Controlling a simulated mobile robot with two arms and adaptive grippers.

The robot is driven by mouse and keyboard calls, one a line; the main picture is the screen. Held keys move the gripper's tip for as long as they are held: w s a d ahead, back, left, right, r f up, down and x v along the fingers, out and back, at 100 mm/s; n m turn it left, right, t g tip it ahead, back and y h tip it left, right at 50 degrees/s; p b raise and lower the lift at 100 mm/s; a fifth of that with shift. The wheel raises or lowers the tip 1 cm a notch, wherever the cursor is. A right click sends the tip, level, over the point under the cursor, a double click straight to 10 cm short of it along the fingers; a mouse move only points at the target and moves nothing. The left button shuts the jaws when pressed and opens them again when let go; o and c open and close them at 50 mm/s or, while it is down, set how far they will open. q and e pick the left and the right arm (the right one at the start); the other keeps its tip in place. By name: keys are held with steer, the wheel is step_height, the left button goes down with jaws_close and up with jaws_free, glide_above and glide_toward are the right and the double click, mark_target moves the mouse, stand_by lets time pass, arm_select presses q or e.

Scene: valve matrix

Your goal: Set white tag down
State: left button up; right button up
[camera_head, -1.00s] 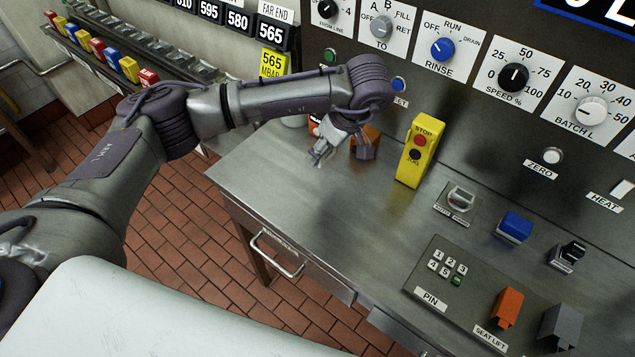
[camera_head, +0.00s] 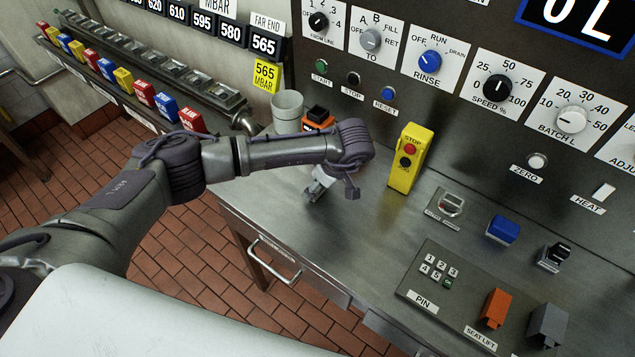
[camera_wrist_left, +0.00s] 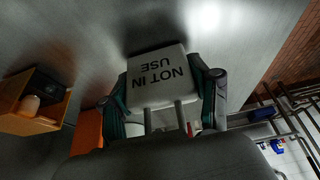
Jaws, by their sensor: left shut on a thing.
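The white tag (camera_wrist_left: 157,78) fills the middle of the left wrist view and reads "NOT IN USE", upside down there. My left gripper (camera_wrist_left: 165,92) is shut on it, with one finger along each side. In the head view my left gripper (camera_head: 315,190) is low over the left part of the steel desk (camera_head: 285,215), below my wrist. The tag shows there only as a small pale patch. Its far edge lies close to the metal surface with a dark shadow beside it; I cannot tell whether they touch. My right gripper is not in view.
A yellow stop/jog box (camera_head: 406,160) stands right of my gripper. An orange box (camera_head: 318,119) and a pale cup (camera_head: 287,108) stand behind my arm. A keypad (camera_head: 437,272), blue block (camera_head: 503,228) and orange seat-lift lever (camera_head: 494,308) sit further right. Bare desk lies in front of my gripper.

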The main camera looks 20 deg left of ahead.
arm_select(q)
steer(key=o, duration=1)
steer(key=shift+f, duration=0.1)
steer(key=shift+c, duration=0.2)
steer(key=b+v, duration=0.3)
steer(key=v, duration=0.9)
steer(key=shift+b, duration=0.3)
steer(key=shift+a, duration=0.1)
